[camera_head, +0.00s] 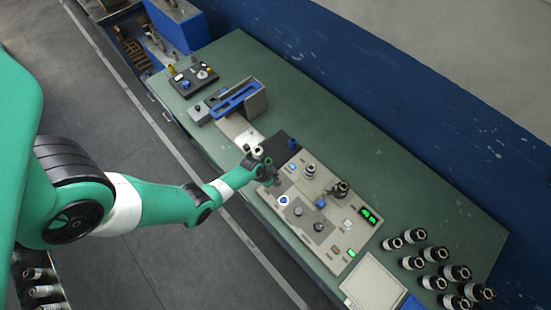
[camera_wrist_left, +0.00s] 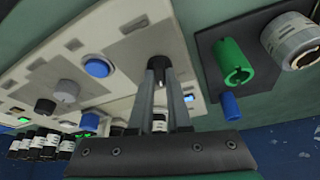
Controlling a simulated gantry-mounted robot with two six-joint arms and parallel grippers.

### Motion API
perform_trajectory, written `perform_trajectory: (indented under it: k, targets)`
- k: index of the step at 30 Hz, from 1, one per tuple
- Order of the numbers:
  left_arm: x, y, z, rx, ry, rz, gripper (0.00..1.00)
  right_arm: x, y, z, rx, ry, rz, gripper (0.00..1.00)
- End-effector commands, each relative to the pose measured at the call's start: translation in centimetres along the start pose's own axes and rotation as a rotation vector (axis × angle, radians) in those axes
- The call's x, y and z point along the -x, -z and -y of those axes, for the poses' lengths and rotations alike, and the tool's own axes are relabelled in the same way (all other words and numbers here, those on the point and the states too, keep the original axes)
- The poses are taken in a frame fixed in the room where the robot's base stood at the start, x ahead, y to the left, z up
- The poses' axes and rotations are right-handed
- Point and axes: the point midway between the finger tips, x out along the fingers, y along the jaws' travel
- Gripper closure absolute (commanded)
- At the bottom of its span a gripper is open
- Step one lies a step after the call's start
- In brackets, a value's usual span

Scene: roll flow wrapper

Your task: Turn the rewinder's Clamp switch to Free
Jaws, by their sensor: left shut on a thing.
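The beige control panel (camera_head: 335,228) lies on the green bench and carries several knobs, buttons and green displays. My left gripper (camera_head: 273,181) is at the panel's upper left corner. In the left wrist view its two fingers (camera_wrist_left: 160,75) are closed together on a small dark knob (camera_wrist_left: 158,62) on the beige panel. The fingers hide most of the knob, so I cannot read its label or tell which way it points. My right gripper is not in view.
Beside the panel is a dark plate with a green cylinder (camera_wrist_left: 232,62), a blue peg (camera_wrist_left: 230,105) and a white roll (camera_wrist_left: 290,40). Several black-and-white rolls (camera_head: 436,254) stand at the right. A blue-slotted grey unit (camera_head: 240,100) stands up the bench. Green bench beyond the panel is clear.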

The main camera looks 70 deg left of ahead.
Motion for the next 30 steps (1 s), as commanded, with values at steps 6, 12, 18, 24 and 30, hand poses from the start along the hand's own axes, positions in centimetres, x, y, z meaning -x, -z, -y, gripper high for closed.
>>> perform_trajectory:
  k: [6,12,18,24,30]
  targets:
    - [0.1,0.0,-0.3,0.169,0.071,0.0,1.0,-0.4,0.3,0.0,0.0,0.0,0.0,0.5]
    - [-0.1,0.1,-0.4,0.341,0.145,0.0,1.0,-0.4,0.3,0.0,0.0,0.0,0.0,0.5]
    - [-0.2,0.1,-0.5,0.511,0.214,-0.001,1.0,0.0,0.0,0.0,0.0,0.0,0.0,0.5]
    - [-0.2,0.2,-0.6,0.653,0.272,-0.001,1.0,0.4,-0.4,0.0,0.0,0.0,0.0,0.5]
    - [-0.2,0.2,-0.6,0.75,0.312,0.0,1.0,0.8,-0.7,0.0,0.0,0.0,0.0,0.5]
